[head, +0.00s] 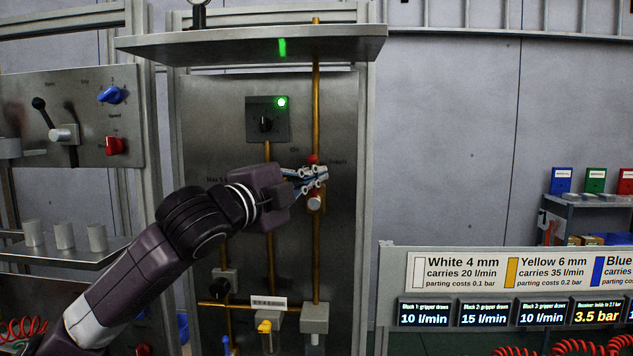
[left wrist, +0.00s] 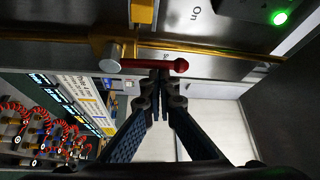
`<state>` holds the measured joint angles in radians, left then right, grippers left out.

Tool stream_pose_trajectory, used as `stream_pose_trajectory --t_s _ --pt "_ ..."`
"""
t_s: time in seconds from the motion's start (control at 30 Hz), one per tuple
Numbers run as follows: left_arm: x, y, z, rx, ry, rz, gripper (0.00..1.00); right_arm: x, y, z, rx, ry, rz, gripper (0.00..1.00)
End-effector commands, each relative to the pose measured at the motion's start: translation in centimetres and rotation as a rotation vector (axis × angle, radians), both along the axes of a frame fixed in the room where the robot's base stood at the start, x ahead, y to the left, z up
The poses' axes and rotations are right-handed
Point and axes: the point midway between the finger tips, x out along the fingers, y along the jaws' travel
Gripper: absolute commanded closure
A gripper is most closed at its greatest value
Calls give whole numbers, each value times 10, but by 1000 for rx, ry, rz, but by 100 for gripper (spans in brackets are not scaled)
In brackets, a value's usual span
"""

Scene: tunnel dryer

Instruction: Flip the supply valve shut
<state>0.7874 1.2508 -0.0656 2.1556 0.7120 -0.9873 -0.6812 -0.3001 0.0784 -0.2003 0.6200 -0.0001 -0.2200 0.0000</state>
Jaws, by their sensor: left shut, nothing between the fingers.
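The supply valve (head: 314,203) is a round metal hub on a vertical brass pipe. Its lever's red tip (head: 312,159) points up, roughly in line with the pipe, and the left gripper hides the lever's middle. In the left wrist view the hub (left wrist: 109,58) and the red lever (left wrist: 172,65) lie along the brass pipe. My left gripper (head: 318,178) is shut and empty, with its fingertips right at the lever. In the left wrist view the fingertips (left wrist: 160,82) overlap the lever; I cannot tell whether they touch it. My right gripper is out of view.
The metal panel (head: 205,130) stands behind the pipes, with a dial box (head: 266,120) and a lit green lamp (head: 281,102). A metal shelf (head: 250,44) overhangs it. A yellow-handled valve (head: 264,327) sits lower down. A sign board (head: 395,270) stands at the right.

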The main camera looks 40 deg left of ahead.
Motion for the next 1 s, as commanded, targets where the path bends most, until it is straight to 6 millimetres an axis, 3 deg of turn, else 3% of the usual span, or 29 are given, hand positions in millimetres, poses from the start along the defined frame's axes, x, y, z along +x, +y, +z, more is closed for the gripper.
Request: stream_pose_trajectory --t_s 0.37,0.5,1.0 --pt "-5 10 -7 -192 -119 2 100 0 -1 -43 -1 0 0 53" --pt "-10 17 -7 -186 -118 5 100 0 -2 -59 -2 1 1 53" --pt "-20 34 -24 -607 -368 -2 100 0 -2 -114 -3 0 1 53"
